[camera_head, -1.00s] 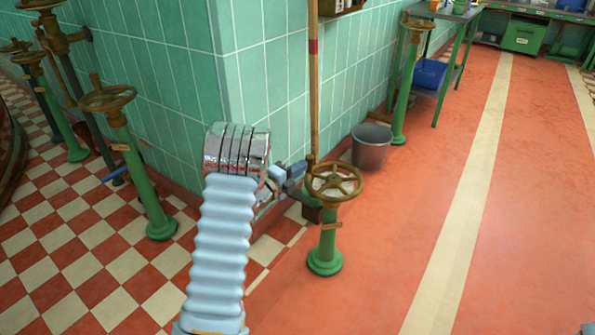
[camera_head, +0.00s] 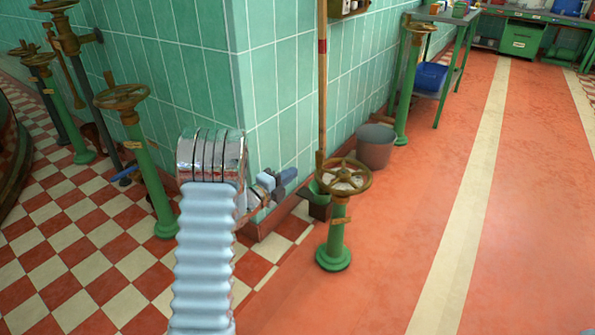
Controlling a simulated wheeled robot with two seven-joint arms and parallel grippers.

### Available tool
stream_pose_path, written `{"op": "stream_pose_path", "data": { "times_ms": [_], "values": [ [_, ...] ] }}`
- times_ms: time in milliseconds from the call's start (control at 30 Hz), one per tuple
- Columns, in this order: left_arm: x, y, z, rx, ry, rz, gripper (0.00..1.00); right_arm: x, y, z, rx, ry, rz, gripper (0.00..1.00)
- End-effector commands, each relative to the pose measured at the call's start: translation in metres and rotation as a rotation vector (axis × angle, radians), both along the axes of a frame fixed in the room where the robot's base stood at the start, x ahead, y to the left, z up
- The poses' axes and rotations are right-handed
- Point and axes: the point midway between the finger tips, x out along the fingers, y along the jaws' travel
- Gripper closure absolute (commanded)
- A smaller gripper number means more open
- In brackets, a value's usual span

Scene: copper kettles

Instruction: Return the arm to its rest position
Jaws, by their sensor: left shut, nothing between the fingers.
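My left arm (camera_head: 205,250), pale and ribbed with a shiny metal band at its wrist, comes up from the bottom left of the head view. My left gripper (camera_head: 287,177) is at its end, in front of the foot of the tiled corner. It is shut and empty. It shows small, with its fingers pointing right toward a bronze handwheel (camera_head: 343,177) on a short green post. There is a visible gap between the fingertips and the wheel.
Taller green valve posts (camera_head: 150,180) stand at left on the checkered floor. A green tiled wall corner (camera_head: 240,100) is close behind my arm. A wooden pole (camera_head: 323,90), a dark green container (camera_head: 318,205) and a grey bucket (camera_head: 375,147) stand along the wall. The red floor at right is clear.

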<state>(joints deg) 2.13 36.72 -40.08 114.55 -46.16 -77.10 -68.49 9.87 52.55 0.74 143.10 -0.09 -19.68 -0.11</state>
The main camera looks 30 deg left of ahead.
Motion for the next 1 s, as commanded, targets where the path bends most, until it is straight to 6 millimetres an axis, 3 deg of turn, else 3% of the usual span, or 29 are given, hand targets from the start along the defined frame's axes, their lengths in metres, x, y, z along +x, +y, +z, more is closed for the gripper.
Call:
{"op": "stream_pose_path", "data": {
  "times_ms": [300,667,767,867,1000],
  "values": [
    [-0.046,0.014,0.0,-0.001,0.0,0.002,1.0,0.0,0.0,0.001,0.0,0.001,0.0,1.0],
    [-0.051,0.007,-0.009,-0.072,0.057,0.018,1.0,0.0,0.0,0.009,0.0,0.001,0.0,1.0],
    [-0.048,-0.018,-0.039,-0.295,0.233,0.093,1.0,-0.001,0.001,0.029,0.0,0.0,0.002,1.0],
    [-0.064,-0.064,-0.091,-0.636,0.521,0.242,1.0,-0.001,0.002,0.054,0.001,-0.001,0.004,1.0],
    [-0.13,-0.146,-0.155,-1.074,0.947,0.538,1.0,-0.002,0.004,0.083,0.002,-0.001,0.008,1.0]
  ]
}}
